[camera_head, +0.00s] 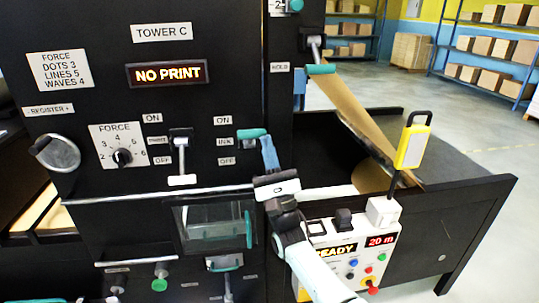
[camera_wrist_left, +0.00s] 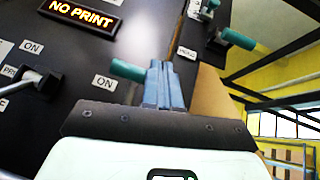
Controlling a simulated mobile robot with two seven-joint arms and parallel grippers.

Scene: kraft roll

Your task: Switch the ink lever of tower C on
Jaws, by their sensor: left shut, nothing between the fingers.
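The tower C panel (camera_head: 100,200) is black, with a "TOWER C" sign (camera_head: 162,33) and a lit "NO PRINT" display (camera_head: 166,74). The ink lever (camera_head: 252,133) has a teal handle beside the ON, INK and OFF labels, its handle between the ON and INK label heights. My left gripper (camera_head: 268,140) is shut and empty, its blue fingers just right of that handle. In the left wrist view the teal handle (camera_wrist_left: 130,71) lies left of the closed fingertips (camera_wrist_left: 165,68), very close; I cannot tell whether they touch. My right gripper is not in view.
The white-handled print lever (camera_head: 182,180) points down near its OFF label. A teal-handled lever (camera_head: 321,69) sits at the HOLD label. A control box (camera_head: 345,250) reads "READY" and "20 m". Brown kraft paper (camera_head: 345,105) runs down at right. Shelves with boxes stand behind.

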